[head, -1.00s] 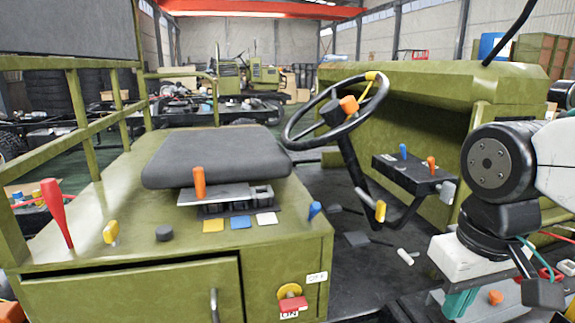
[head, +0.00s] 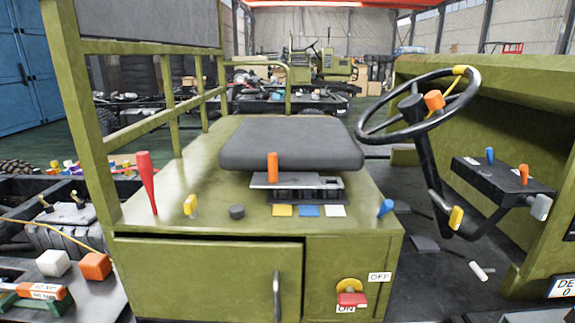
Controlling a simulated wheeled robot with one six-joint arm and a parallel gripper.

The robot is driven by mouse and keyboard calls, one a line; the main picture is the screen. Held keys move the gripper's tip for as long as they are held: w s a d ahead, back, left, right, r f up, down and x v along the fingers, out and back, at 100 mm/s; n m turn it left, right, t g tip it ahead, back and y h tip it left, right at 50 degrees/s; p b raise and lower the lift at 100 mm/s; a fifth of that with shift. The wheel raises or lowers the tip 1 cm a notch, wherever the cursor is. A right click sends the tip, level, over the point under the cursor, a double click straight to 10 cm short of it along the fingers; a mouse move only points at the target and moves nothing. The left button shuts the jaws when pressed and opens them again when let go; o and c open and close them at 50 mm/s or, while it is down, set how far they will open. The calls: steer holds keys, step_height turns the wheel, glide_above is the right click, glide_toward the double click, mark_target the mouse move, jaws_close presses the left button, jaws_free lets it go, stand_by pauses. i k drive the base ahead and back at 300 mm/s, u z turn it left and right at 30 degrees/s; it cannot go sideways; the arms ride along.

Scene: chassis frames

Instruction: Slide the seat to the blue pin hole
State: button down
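The dark grey seat cushion (head: 290,145) sits on a sliding mount (head: 297,183) on top of the green seat box. An orange-handled lever (head: 272,167) stands upright at the front of the mount. Three coloured markers lie in a row in front of the mount: yellow (head: 283,210), blue (head: 309,210) and white (head: 335,211). The pin holes themselves are too small to make out. The orange lever stands left of the blue marker, nearest the yellow one. My gripper is not in view.
The green box (head: 210,272) has a front door with a handle and a red ON/OFF switch (head: 351,299). A red lever (head: 147,182), yellow lever (head: 190,206), black knob (head: 237,212) and blue lever (head: 385,207) stand on its top. The steering wheel (head: 420,106) is at right.

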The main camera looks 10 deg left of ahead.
mark_target(272, 145)
steer(key=k, duration=0.5)
steer(key=u, duration=0.9)
steer(key=i, duration=0.7)
steer(key=z, duration=0.1)
